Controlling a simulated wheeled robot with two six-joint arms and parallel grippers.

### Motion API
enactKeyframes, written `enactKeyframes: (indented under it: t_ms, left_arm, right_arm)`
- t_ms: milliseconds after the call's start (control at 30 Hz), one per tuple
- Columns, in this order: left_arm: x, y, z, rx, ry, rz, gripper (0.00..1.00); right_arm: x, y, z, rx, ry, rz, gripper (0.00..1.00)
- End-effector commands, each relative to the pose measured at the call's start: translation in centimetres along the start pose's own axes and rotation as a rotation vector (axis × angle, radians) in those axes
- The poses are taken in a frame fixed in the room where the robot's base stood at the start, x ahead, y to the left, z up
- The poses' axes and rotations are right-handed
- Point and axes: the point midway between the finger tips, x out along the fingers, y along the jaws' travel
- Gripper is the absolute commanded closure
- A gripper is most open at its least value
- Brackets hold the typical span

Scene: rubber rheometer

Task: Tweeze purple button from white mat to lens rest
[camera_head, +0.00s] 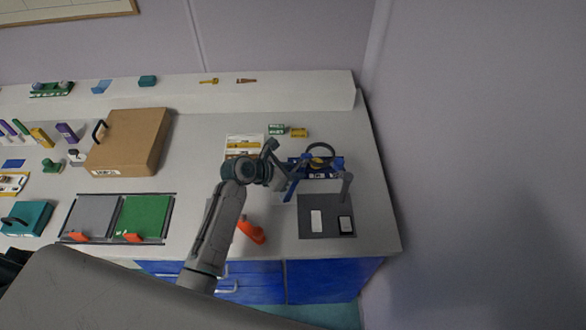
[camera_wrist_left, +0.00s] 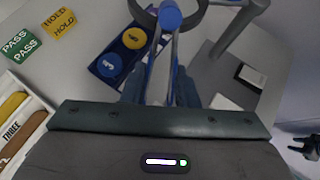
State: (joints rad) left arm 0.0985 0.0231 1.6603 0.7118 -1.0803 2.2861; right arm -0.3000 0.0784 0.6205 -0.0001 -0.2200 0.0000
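My left gripper (camera_head: 287,180) is over the right part of the counter. It appears shut on blue tweezers (camera_head: 292,190), which also show between the fingers in the left wrist view (camera_wrist_left: 160,70). The small white mat (camera_head: 316,221) lies on a dark grey pad, right of and below the gripper; the gripper partly hides it in the left wrist view (camera_wrist_left: 224,103). A black-framed pale rectangle (camera_head: 346,224), possibly the lens rest, lies right of the mat. I cannot make out a purple button. A small dark shape at the wrist view's right edge may be my right gripper (camera_wrist_left: 305,147).
A blue tray (camera_wrist_left: 105,68) with yellow and blue discs sits beyond the gripper, near a dark ring (camera_head: 320,150). A grey post (camera_head: 346,186) stands by the dark pad (camera_head: 327,203). An orange-red object (camera_head: 251,232) lies near the forearm. Two small PASS and HOLD blocks stand behind.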

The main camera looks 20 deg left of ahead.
Motion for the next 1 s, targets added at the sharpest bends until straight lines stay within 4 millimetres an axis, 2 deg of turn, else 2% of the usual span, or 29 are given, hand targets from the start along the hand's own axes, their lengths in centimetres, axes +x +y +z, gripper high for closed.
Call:
enactKeyframes:
  t_ms: [267, 400, 567, 800, 1000]
  left_arm:
    - [0.0, 0.0, 0.0, 0.000, 0.000, 0.000, 0.75]
    - [0.0, 0.0, 0.0, 0.000, 0.000, 0.000, 1.00]
    - [-0.2, 0.0, 0.3, 0.000, -0.001, 0.000, 1.00]
    - [-1.9, 0.0, 2.6, 0.002, -0.001, 0.001, 1.00]
    - [-3.1, -0.1, 4.5, 0.001, -0.002, 0.000, 1.00]
  right_arm:
    - [0.0, 0.0, 0.0, 0.000, 0.000, 0.000, 0.64]
    - [0.0, 0.0, 0.0, 0.000, 0.000, 0.000, 0.64]
    - [-0.2, 0.1, 0.0, 0.000, 0.000, 0.000, 0.64]
    - [-1.2, 0.2, -0.1, -0.001, 0.000, 0.002, 0.64]
    - [-1.0, 0.3, -0.1, -0.001, 0.000, 0.003, 0.64]
